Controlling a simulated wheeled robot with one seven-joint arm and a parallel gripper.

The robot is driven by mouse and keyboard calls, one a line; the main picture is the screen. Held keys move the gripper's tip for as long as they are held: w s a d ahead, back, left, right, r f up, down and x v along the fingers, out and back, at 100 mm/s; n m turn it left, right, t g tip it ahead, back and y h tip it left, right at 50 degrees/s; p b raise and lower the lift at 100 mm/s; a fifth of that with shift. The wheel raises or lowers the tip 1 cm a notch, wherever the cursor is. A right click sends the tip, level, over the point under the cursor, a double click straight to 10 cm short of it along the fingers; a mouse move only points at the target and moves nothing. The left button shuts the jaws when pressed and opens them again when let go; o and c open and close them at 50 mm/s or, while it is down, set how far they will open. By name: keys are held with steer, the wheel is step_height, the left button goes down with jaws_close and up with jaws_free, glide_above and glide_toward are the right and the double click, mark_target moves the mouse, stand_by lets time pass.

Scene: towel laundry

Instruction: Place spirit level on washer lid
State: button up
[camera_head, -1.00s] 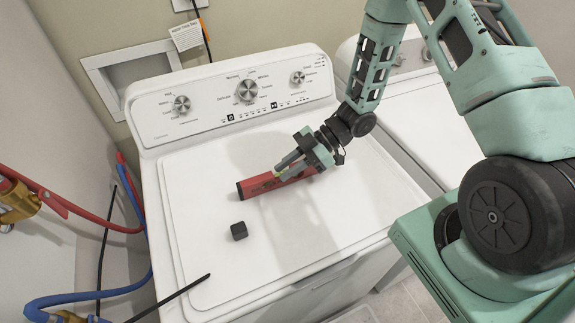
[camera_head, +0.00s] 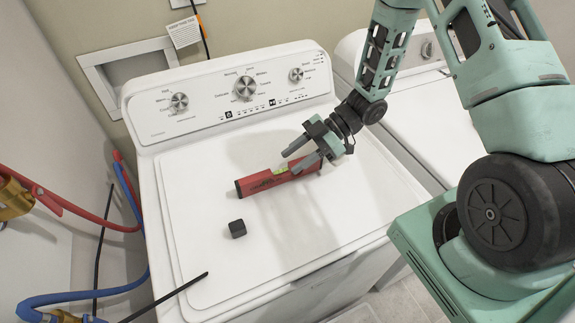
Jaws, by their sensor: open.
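The red spirit level (camera_head: 258,182) lies flat on the white washer lid (camera_head: 205,208), in the middle of the lid. Its black end cap points left, and a yellow-green vial shows near its middle. My gripper (camera_head: 289,163) is open, with its two grey fingers pointing left just over the level's right half. The fingers look apart from the level, but the exact gap is hard to tell. The gripper partly hides the level's right end.
A small black cube (camera_head: 237,229) sits on the lid in front of the level. A thin black rod (camera_head: 165,297) crosses the lid's front left edge. The washer's control panel (camera_head: 230,92) rises behind the lid. Red and blue hoses (camera_head: 80,297) run along the left. A second white machine stands right.

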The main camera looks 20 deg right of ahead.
steer(key=b+v, duration=0.2)
steer(key=v, duration=0.6)
steer(key=w+a+r+m+t+h, duration=0.2)
steer(key=w+a+r+t+h, duration=0.15)
steer(key=w+a, duration=0.35)
step_height(320, 180, up, 8)
steer(key=m+t+h, duration=0.1)
steer(key=m+h, duration=0.5)
steer(key=h, duration=0.1)
glide_above(273, 174)
steer(key=s+a+r+m+g+h, duration=0.1)
steer(key=s+g, duration=0.3)
steer(key=s, duration=1.5)
steer(key=shift+s+a+r+m, duration=0.15)
steer(key=shift+a+r+m, duration=0.15)
steer(key=shift+a+m, duration=0.35)
steer(key=shift+g, duration=0.25)
step_height(273, 174, down, 3)
steer(key=b, duration=0.3)
steer(key=shift+f, duration=0.25)
